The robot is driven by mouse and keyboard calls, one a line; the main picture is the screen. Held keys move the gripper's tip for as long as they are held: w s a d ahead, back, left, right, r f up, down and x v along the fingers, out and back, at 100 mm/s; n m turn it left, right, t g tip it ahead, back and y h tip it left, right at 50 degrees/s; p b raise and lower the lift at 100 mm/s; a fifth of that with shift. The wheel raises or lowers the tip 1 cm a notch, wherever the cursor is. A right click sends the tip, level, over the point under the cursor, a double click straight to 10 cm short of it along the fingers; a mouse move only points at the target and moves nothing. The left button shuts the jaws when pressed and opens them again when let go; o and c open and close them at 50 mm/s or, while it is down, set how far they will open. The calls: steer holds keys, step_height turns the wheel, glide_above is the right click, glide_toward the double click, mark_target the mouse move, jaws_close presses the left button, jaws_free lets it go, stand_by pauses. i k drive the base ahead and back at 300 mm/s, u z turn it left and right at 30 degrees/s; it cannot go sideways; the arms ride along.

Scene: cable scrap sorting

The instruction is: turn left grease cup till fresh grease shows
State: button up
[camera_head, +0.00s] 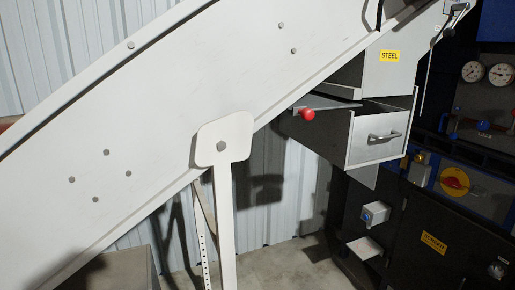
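I cannot pick out a grease cup or any grease for certain in this view. A small brass-coloured fitting (420,158) shows on the dark machine at the right, but it is too small to identify. My gripper is not in view, so its distance from any cup and its state do not show.
A white sloping panel (130,125) with bolt heads fills the left, held by a white post (226,225). Gauges (473,72) and a red-yellow rotary switch (455,181) are right. Floor (270,268) shows below.

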mark_target(417, 158)
steer(key=z, duration=4.45)
steer(key=i, duration=0.1)
steer(key=u, duration=3.05)
